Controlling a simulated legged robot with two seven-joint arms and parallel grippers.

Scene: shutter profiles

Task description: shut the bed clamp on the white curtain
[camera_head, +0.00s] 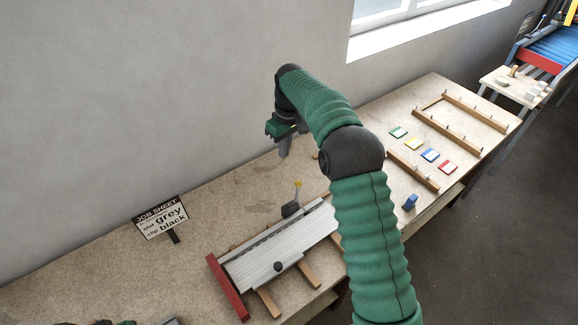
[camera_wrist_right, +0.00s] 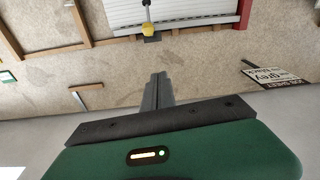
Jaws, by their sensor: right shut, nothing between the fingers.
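The white curtain (camera_head: 283,250) is a slatted panel lying on wooden rails on the bench; part of it is hidden behind my right arm. It also shows in the wrist view (camera_wrist_right: 190,12). The bed clamp (camera_head: 290,209) is a dark block at the curtain's wall-side edge, with its yellow-tipped lever standing up. In the wrist view its yellow tip (camera_wrist_right: 147,27) is ahead of the fingers. My right gripper (camera_head: 284,150) is shut and empty, above the bench on the wall side of the clamp, apart from it. Green and grey bits of my left arm show at the bottom edge; its fingers are unclear.
A red end bar (camera_head: 228,288) closes the curtain's left end. A job sheet sign (camera_head: 161,218) stands at left. Coloured cards (camera_head: 430,155), a blue piece (camera_head: 410,202) and a wooden frame (camera_head: 460,122) are at right. The bench between sign and clamp is clear.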

